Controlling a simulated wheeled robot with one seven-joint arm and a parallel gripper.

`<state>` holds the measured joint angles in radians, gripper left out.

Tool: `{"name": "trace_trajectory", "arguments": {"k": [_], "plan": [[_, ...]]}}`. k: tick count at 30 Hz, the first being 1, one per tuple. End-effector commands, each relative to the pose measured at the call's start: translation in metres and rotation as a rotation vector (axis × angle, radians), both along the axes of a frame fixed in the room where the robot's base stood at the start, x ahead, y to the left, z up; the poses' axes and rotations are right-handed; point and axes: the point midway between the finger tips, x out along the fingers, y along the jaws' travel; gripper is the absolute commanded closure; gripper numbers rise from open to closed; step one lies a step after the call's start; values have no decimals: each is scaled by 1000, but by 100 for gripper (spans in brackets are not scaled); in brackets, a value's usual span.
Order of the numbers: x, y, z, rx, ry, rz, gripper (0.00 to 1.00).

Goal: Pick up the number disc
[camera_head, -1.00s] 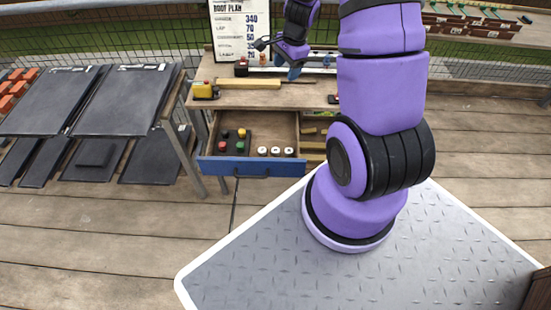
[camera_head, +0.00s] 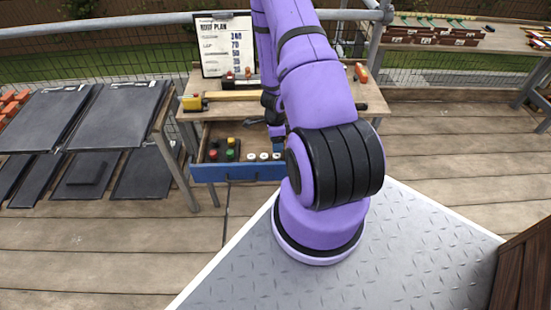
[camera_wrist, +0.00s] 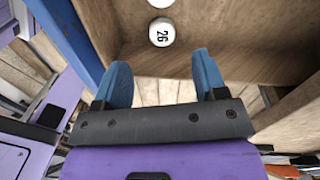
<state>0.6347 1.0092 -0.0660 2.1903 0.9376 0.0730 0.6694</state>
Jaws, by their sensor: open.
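Several white number discs (camera_head: 264,157) stand in a row in the right part of the open drawer (camera_head: 238,172). In the wrist view one number disc (camera_wrist: 162,32) shows a black "26", and part of a second white disc (camera_wrist: 160,3) shows at the top edge. My gripper (camera_wrist: 163,78) is open and empty, its two blue fingers apart. It is over the drawer, and the "26" disc appears just beyond the gap between the fingertips, not between them. In the head view my gripper is mostly hidden behind my arm.
Red, green and other coloured pieces (camera_head: 222,149) sit in a dark tray left of the discs. The wooden drawer wall (camera_wrist: 220,66) is close to my fingers. Above are the workbench (camera_head: 210,112) and a yellow tool (camera_head: 192,103). Dark tiles (camera_head: 118,115) stand on the left.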

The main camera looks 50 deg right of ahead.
Motion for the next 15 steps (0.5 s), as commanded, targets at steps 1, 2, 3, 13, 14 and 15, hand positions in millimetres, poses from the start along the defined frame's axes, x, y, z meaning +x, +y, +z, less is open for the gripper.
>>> {"name": "trace_trajectory", "arguments": {"k": [1,2,3,13,14,15], "plan": [[-1,0,-6,1,0,-1,35],[-1,0,-9,1,1,-1,35],[-1,1,-12,1,0,0,35],[-3,1,-38,2,0,-1,35],[-3,1,-42,1,0,-1,35],[-3,1,-47,2,0,-1,35]]}}
